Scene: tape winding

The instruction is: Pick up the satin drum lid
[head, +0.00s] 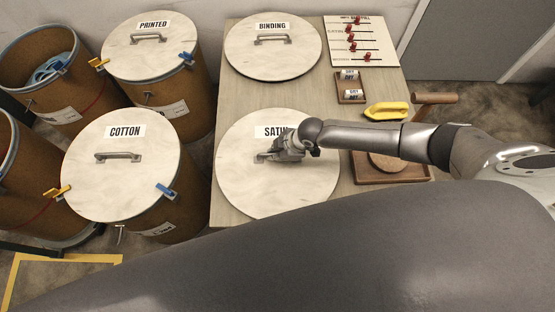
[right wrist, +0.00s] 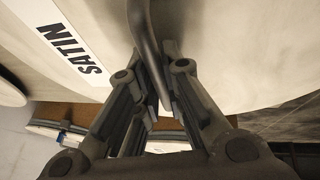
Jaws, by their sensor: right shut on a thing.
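The satin drum lid (head: 240,185) is a round pale disc with a "SATIN" label, lying on the near part of the wooden table. My right gripper (head: 275,157) is over its middle and shut on the lid's handle. In the right wrist view the fingers (right wrist: 155,90) close around the grey handle bar (right wrist: 146,50), with the lid (right wrist: 230,50) and its label beyond. The gripper hides most of the handle in the head view. Whether the lid touches the table I cannot tell. My left gripper is not in view.
The binding lid (head: 272,60) lies behind on the table (head: 228,103). Drums with printed (head: 150,60) and cotton (head: 120,180) lids stand left.

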